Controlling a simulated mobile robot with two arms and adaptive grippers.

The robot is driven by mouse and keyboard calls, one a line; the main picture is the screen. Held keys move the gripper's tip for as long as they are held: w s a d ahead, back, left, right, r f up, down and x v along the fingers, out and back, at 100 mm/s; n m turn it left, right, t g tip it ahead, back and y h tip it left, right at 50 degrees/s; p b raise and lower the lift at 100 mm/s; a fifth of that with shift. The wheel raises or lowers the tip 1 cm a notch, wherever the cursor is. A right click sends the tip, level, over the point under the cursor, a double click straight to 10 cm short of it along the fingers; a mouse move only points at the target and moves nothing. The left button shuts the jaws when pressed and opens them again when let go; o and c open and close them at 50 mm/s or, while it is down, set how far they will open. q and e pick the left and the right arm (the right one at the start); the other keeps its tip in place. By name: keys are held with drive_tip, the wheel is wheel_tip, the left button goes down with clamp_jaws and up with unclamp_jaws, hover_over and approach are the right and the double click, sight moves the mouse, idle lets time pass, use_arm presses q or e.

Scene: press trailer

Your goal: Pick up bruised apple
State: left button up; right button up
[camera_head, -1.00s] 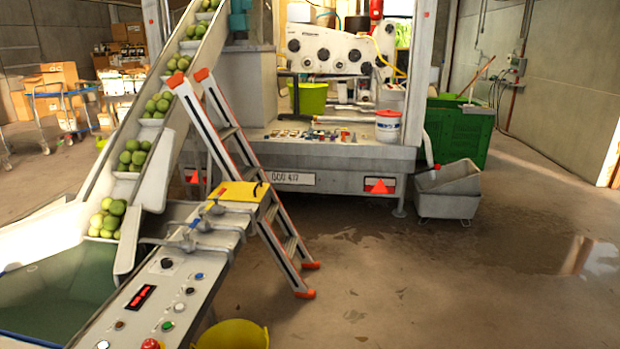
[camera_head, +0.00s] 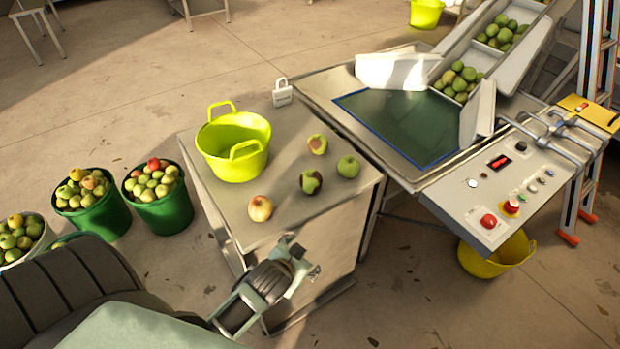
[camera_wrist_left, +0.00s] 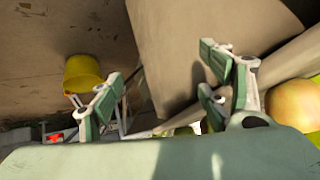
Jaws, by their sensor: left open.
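Several apples lie on the worktable (camera_head: 228,222). One apple (camera_head: 311,181) has a large dark brown patch, and another apple (camera_head: 317,144) behind it has a smaller brown patch. A green apple (camera_head: 348,166) is to their right, and a red-yellow apple (camera_head: 260,208) is nearer the front edge. My left gripper (camera_head: 300,262) is open and empty, low by the table's front edge, apart from all the apples. In the left wrist view its fingers (camera_wrist_left: 160,92) are spread, with a yellowish-red apple (camera_wrist_left: 294,104) at the right edge. My right gripper is out of view.
Green buckets of apples (camera_head: 164,197) stand on the floor at left. A sorting basin (camera_head: 400,125) and control panel (camera_head: 500,180) adjoin at right, above a yellow bucket (camera_head: 497,255).

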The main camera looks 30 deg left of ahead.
use_arm(q)
wheel_tip(320, 180, up, 8)
drive_tip(key=w, duration=0.1)
drive_tip(key=t+y, duration=0.2)
drive_tip(key=t, duration=0.3)
approach(308, 187)
drive_tip(key=x, duration=0.6)
drive_tip(key=shift+d+r+p, duration=0.1)
drive_tip(key=shift+r+p, duration=0.1)
drive_tip(key=shift+p, duration=0.1)
drive_tip(key=shift+w+f, duration=0.3)
drive_tip(key=shift+w, duration=0.25)
drive_tip(key=x, duration=0.5)
drive_tip(key=shift+s+f+p, duration=0.1)
drive_tip(key=shift+p, duration=0.2)
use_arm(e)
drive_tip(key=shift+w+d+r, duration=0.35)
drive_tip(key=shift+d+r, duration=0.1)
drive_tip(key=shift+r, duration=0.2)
use_arm(q)
drive_tip(key=shift+s, duration=0.1)
drive_tip(key=shift+c, duration=0.6)
drive_tip(key=c, duration=1.1)
drive_tip(key=shift+c, duration=0.5)
